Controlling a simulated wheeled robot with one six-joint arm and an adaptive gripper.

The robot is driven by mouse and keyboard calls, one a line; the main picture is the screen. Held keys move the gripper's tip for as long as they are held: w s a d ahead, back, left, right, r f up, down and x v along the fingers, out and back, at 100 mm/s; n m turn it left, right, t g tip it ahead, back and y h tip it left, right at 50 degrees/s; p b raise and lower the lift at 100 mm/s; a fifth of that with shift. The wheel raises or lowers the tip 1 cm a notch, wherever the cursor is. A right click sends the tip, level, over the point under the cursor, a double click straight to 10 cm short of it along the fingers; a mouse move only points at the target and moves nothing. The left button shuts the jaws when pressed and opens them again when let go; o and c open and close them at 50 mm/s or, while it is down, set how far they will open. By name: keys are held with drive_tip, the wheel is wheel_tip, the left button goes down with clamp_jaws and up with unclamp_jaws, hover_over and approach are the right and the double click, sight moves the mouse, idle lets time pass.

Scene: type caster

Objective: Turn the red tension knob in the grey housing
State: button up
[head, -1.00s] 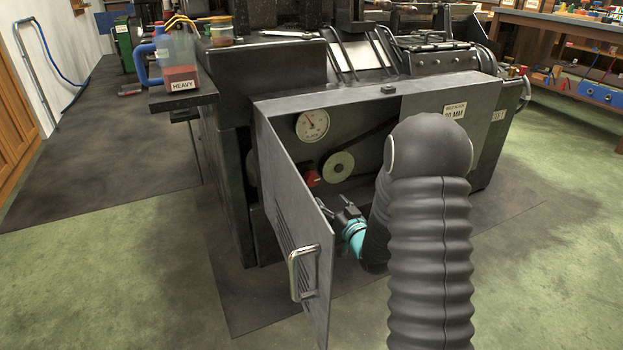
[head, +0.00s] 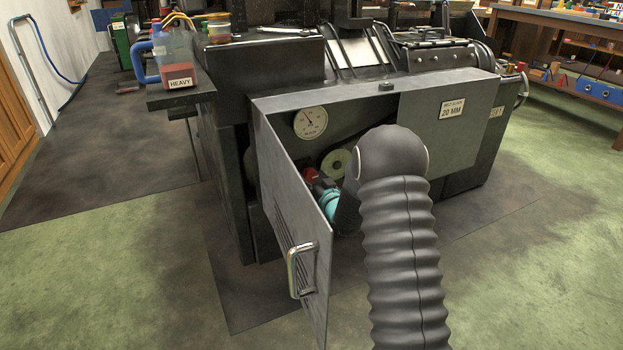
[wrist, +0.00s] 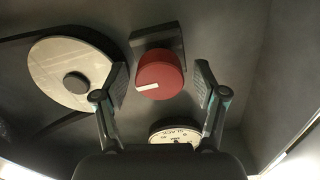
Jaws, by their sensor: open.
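The red tension knob (wrist: 161,76) with a white mark sits on a dark square mount inside the grey housing (head: 350,98). In the head view the knob (head: 311,174) shows small, partly covered by my gripper. My gripper (wrist: 162,80) is open, its two fingers on either side of the knob in the wrist view, with a gap on each side. I cannot tell how deep the fingertips reach along the knob. In the head view my gripper (head: 322,188) is in the open housing, just below the knob.
The housing's door (head: 292,215) stands open at the left, with a metal handle (head: 293,270). A round gauge (head: 310,122) is above the knob. A pale pulley wheel (head: 335,163) with a dark belt is beside it. A shelf with a jug marked HEAVY (head: 180,76) is upper left.

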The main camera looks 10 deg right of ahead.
drive_tip(key=c, duration=1.1)
drive_tip(key=shift+c, duration=0.2)
drive_tip(key=shift+m, duration=0.3)
drive_tip(key=m+b, duration=0.2)
drive_tip(key=m, duration=0.1)
drive_tip(key=m+b, duration=0.1)
drive_tip(key=m, duration=0.4)
